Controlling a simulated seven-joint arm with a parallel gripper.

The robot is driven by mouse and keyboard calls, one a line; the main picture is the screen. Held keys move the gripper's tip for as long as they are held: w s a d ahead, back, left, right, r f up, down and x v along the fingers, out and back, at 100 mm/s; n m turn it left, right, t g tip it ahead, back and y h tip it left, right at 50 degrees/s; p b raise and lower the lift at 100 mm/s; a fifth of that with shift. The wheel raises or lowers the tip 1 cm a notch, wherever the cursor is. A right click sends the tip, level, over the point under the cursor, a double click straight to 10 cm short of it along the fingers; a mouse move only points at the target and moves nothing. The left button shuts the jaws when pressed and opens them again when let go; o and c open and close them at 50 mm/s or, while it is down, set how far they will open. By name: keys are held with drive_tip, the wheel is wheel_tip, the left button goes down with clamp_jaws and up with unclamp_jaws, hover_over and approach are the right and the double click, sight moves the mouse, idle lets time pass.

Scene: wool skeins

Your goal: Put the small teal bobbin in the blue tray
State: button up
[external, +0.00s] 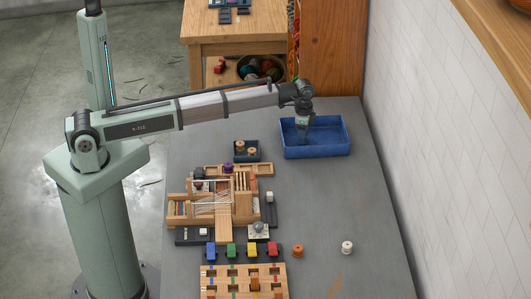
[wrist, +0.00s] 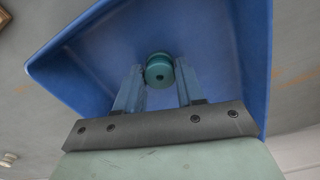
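The small teal bobbin (wrist: 160,70) is between my fingertips in the wrist view, with a finger close against each side. My gripper (external: 302,142) appears shut on it. In the external view my gripper points down over the left part of the blue tray (external: 335,147), its fingertips low within the tray's outline. The bobbin cannot be made out there. In the wrist view the tray (wrist: 90,65) surrounds the bobbin and fingers. Whether the bobbin touches the tray floor I cannot tell.
A small dark tray with orange-brown bobbins (external: 247,149) and a wooden loom (external: 215,200) stand left of the blue tray. An orange-brown bobbin (external: 297,251) and a white bobbin (external: 347,247) stand near the front. The table's middle right is clear; a wall runs along the right.

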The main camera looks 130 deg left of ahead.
drive_tip(key=o, duration=0.3)
drive_tip(key=shift+o, duration=0.2)
drive_tip(key=shift+r, duration=0.15)
wheel_tip(320, 180, up, 12)
idle(0.4)
idle(0.5)
